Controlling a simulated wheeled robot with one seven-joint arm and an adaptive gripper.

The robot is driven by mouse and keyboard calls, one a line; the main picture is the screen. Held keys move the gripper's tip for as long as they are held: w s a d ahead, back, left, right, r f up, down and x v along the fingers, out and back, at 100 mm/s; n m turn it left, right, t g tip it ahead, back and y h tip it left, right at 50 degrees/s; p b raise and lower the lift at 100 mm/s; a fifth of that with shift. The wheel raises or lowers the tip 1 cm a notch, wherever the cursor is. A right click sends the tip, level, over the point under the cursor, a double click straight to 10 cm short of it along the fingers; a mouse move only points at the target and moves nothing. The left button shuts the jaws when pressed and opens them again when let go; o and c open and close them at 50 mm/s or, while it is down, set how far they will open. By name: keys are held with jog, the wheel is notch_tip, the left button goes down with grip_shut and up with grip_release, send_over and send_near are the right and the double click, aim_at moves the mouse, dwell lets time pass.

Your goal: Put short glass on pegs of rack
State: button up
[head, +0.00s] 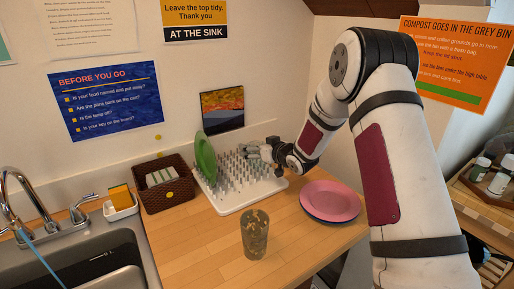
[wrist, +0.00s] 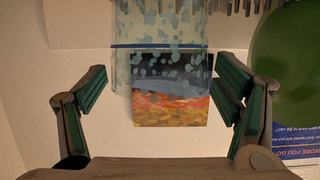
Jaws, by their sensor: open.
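A clear glass with pale blue spots and a blue band (wrist: 160,27) is in the wrist view, which looks upside down. It is beyond and between the fingers, with a gap on each side, and its far end is cut off by the frame edge. My gripper (wrist: 163,75) is open. In the head view my gripper (head: 256,151) is over the right rear of the white rack (head: 239,206), which has rows of grey pegs. The glass there is hard to make out. Whether it rests on pegs I cannot tell.
A spotted tumbler (head: 255,236) stands on the wooden counter in front of the rack. A green plate (head: 205,158) stands at the rack's left. A brown basket (head: 166,188) and the sink (head: 100,262) are to the left.

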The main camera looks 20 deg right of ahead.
jog(key=s+d+r+m+g+h, duration=0.1)
jog(key=s+d+r+g+h, duration=0.15)
jog(key=s+r, duration=0.75)
jog(key=s+d+r+m+g+h, duration=0.15)
jog(key=s+r+h, duration=0.35)
jog(key=s, duration=0.9)
jog(key=s+a+r+g+y, duration=0.1)
jog(key=s+a+g, duration=0.1)
jog(key=s, duration=1.1)
jog(key=s+a+r+m+g+y, duration=0.1)
jog(key=s+a+g+y, duration=0.1)
jog(key=s, duration=1.1)
jog(key=shift+a+r+g, duration=0.25)
jog(key=shift+a+g, duration=0.05)
jog(key=shift+a, duration=0.5)
